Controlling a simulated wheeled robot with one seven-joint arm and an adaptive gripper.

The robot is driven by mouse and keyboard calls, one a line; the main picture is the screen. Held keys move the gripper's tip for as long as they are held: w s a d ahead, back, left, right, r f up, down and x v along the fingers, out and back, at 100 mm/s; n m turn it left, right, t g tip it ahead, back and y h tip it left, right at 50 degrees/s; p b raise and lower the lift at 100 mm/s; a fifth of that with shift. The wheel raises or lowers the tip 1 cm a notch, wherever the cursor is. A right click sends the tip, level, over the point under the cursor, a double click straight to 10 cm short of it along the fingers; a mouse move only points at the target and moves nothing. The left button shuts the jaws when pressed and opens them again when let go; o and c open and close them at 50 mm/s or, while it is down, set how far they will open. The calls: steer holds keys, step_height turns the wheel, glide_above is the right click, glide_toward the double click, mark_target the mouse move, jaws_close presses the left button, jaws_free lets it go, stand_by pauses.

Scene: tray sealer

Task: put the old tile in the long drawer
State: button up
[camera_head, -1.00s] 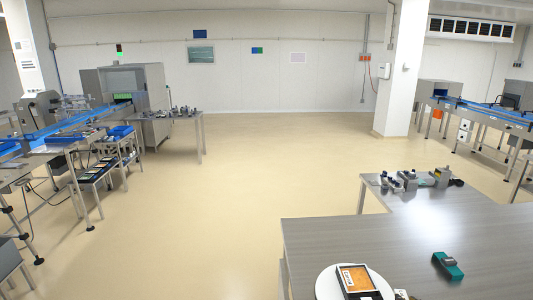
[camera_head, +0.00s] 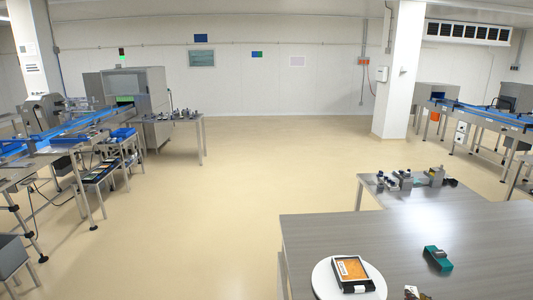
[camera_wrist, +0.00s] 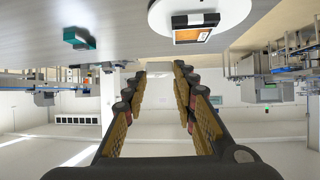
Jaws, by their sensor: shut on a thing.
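My gripper (camera_wrist: 160,72) shows in the wrist view, its two dark fingers with yellow pads standing apart. I cannot make out the thing held between them. A black-framed tray (camera_head: 338,271) with an orange face and a white label lies on a round white plate (camera_head: 322,281). The wrist view shows this tray (camera_wrist: 179,22) and plate (camera_wrist: 241,6) too, beyond the fingertips and apart from them. I cannot pick out the old tile for certain. No long drawer can be made out.
A teal and dark block (camera_head: 438,258) lies on the grey table (camera_head: 350,232) to the right of the plate. A lower table (camera_head: 405,195) behind holds several small metal parts. A blue-railed conveyor line (camera_head: 70,130) stands at the left. The floor (camera_head: 230,200) between is open.

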steer(key=a+f, duration=0.9)
steer(key=a, duration=0.4)
steer(key=a+f+n+y, duration=0.1)
steer(key=a+f, duration=0.8)
steer(key=a, duration=0.4)
steer(key=shift+s+a+f+b, duration=0.15)
steer(key=shift+a+f+b, duration=0.2)
steer(key=shift+a+f, duration=0.05)
